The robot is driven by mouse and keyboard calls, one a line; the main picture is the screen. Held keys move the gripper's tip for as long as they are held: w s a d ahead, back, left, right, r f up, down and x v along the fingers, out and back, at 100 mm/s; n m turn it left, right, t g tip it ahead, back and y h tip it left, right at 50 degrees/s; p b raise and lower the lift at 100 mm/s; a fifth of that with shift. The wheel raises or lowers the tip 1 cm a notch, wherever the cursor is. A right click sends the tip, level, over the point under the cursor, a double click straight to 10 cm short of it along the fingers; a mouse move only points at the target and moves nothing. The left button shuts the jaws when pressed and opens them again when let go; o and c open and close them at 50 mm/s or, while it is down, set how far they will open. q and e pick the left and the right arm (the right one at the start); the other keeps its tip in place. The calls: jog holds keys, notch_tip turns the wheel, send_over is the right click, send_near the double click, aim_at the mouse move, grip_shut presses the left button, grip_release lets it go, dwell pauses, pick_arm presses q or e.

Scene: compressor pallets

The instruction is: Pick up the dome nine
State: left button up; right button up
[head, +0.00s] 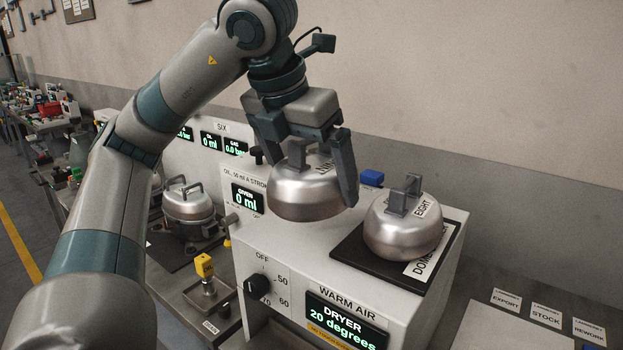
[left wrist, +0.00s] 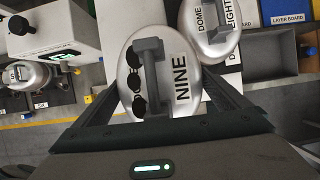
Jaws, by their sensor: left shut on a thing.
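The dome nine (head: 305,193) is a silver metal dome with a grey handle on top and a label partly hidden by my gripper in the head view. In the left wrist view the word NINE reads clearly on the dome (left wrist: 160,85). My left gripper (head: 312,165) is shut on it, with one finger on each side. The dome hangs over the left part of the white dryer's top and looks raised above it. My right gripper is in neither view.
The dome eight (head: 403,228) sits on a black mat (head: 350,250) on the white dryer (head: 240,255), right beside the held dome. Another silver dome (head: 188,201) stands at the station to the left. A blue block (head: 372,177) lies behind the dryer top.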

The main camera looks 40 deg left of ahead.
aim_at(312, 171)
pick_arm(q)
jog(key=shift+s+d+r, duration=1.05)
jog(key=shift+s+d, duration=0.15)
